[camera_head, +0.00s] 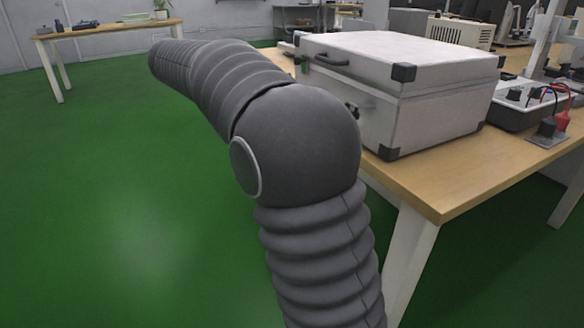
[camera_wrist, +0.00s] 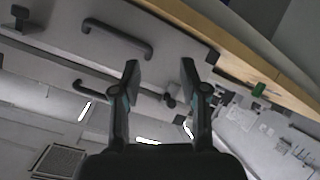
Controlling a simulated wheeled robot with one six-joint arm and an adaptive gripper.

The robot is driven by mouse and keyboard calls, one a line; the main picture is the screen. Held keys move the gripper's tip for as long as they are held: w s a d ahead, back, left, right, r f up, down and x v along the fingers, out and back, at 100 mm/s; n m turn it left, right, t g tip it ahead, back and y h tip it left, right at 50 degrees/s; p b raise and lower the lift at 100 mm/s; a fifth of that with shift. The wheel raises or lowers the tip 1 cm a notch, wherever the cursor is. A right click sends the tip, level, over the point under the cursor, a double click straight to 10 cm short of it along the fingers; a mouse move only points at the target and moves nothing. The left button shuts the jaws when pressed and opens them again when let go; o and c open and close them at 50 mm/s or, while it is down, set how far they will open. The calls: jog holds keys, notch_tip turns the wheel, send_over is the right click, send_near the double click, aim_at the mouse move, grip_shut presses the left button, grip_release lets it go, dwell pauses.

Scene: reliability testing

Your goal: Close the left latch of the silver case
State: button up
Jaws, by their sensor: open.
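The silver case (camera_head: 430,110), with black corner caps, sits shut-looking on the wooden table in the head view. A dark handle (camera_head: 333,62) is on its front side, and a small dark fitting (camera_head: 352,109) shows lower down, partly behind my arm. In the wrist view the case front (camera_wrist: 175,42) appears tilted, with a dark handle (camera_wrist: 120,36) at upper left. A second dark bar lies below it. My gripper (camera_wrist: 160,68) is open and empty, its fingers spread before the case front.
The wooden table (camera_head: 440,195) has its near edge close to my arm. A device with red and black leads (camera_head: 545,110) stands right of the case. Another table (camera_head: 105,38) is at the back left. Green floor on the left is clear.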

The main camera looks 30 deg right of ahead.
jog(key=s+a+f+n+t+y+p, duration=0.1)
jog(key=s+f+n+y, duration=0.1)
jog(key=s, duration=0.4)
jog(key=s+a+f+n+y+p, duration=0.1)
jog(key=s+a+f+n+y, duration=0.1)
jog(key=s, duration=0.5)
jog(key=s+a+f+n+t+y+p, duration=0.1)
jog(key=s+f+n+y, duration=0.2)
jog(key=s, duration=0.3)
jog(key=shift+s+a+f+n+t+y, duration=0.3)
jog(key=shift+s+n+y, duration=0.1)
jog(key=shift+n+y, duration=0.25)
jog(key=shift+w, duration=0.1)
jog(key=s+a+f+n+t+y, duration=0.2)
jog(key=s+a+f+n+y, duration=0.1)
jog(key=s+a+f, duration=0.3)
jog(key=s+f+y, duration=0.1)
jog(key=s+f, duration=0.1)
jog(key=s, duration=0.2)
jog(key=shift+s+a, duration=0.15)
jog(key=shift+s, duration=0.15)
jog(key=shift+y, duration=0.25)
